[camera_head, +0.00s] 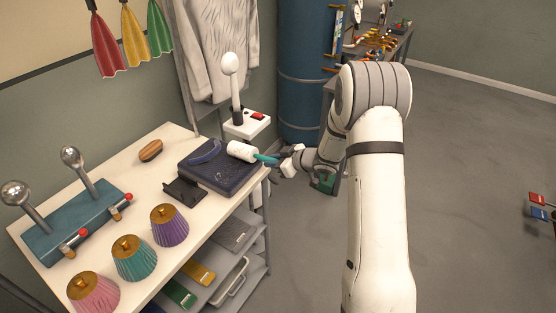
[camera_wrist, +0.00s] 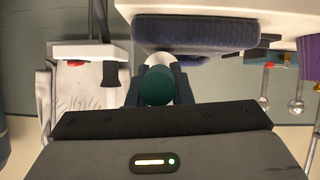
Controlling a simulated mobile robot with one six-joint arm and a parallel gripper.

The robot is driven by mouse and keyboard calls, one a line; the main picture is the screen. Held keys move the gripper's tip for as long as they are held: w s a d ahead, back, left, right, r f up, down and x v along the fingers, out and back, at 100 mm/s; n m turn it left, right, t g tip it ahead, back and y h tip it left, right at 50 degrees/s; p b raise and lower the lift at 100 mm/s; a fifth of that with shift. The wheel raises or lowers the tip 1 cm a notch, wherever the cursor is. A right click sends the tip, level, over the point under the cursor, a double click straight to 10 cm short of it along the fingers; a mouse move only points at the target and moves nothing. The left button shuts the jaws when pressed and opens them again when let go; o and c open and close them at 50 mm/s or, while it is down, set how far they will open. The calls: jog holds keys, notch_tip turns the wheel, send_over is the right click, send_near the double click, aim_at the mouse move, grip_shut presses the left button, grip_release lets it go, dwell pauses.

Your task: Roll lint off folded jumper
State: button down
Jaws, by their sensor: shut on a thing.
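The folded jumper (camera_head: 222,177) is a dark navy stack at the back right of the white table. In the wrist view it shows as a dark blue padded block (camera_wrist: 195,32). The lint roller (camera_head: 241,151) has a white roll and a teal handle. My gripper (camera_head: 283,163) is shut on the handle, from the right of the table. In the wrist view the handle's round end (camera_wrist: 157,86) sits between my fingers, hiding most of the roll. The roll is over the jumper's back right part; I cannot tell whether it touches.
A black cradle (camera_head: 184,192) stands in front of the jumper, with a wooden brush (camera_head: 150,150) behind left. Several lampshade-like cones (camera_head: 169,226) line the front edge. A white steamer-like stand (camera_head: 245,125) is behind, near a blue drum (camera_head: 303,90).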

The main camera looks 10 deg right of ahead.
jog(key=shift+s+a+b, duration=1.95)
jog(key=shift+s+a, duration=2.3)
jog(key=shift+s, duration=1.2)
jog(key=w+d+p, duration=0.7)
jog(key=w+d, duration=0.3)
jog(key=w, duration=0.3)
jog(key=shift+w+d, duration=0.35)
jog(key=shift+w, duration=0.05)
jog(key=shift+p, duration=0.3)
notch_tip(320, 180, up, 7)
jog(key=p, duration=0.5)
jog(key=shift+f, duration=0.15)
